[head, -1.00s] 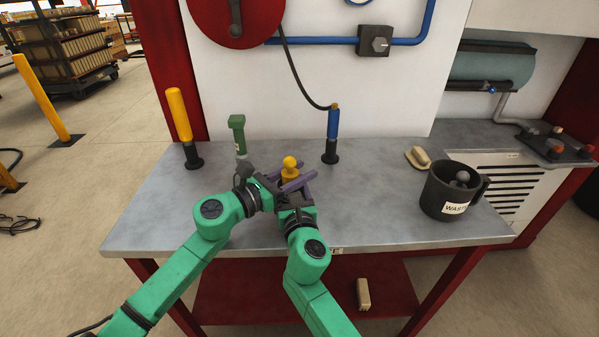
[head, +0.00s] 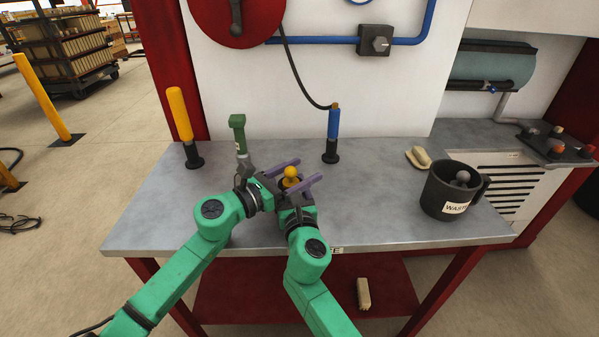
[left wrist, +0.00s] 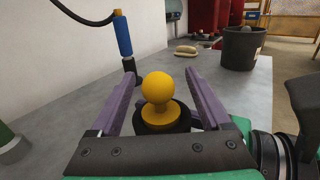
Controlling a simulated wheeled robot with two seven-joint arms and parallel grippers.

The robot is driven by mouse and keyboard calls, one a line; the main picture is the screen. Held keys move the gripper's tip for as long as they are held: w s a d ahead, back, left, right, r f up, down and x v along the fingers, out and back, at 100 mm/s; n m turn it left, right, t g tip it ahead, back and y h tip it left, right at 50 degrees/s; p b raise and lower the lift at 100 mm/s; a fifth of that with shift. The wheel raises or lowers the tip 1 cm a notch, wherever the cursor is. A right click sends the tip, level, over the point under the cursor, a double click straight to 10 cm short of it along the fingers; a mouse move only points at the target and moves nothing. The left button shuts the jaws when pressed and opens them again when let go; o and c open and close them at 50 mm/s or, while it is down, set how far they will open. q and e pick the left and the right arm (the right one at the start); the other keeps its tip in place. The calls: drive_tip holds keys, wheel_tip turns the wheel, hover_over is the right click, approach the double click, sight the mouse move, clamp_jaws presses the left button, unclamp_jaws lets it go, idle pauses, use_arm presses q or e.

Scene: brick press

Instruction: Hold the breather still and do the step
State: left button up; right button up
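A yellow ball-topped piece (head: 291,172), which I take for the breather, stands upright on the bench. In the left wrist view the yellow piece (left wrist: 157,88) has a flared foot on a black round base (left wrist: 162,118). My left gripper (head: 311,169) has its purple fingers spread on either side of it, with gaps, not closed on it. My right gripper (head: 297,200) comes in from the front beside the black base. Its fingers are hidden, so I cannot tell if it holds the base.
A green-handled tool (head: 238,134), a yellow-handled tool (head: 180,114) and a blue-handled tool (head: 333,123) stand upright behind. A brush (head: 418,158) and a black waste bucket (head: 435,190) are to the right. Another brush (head: 363,294) lies on the red lower shelf. The bench between them is clear.

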use_arm(q)
drive_tip(key=v, duration=1.2)
drive_tip(key=shift+s, duration=0.1)
drive_tip(key=shift+c, duration=0.2)
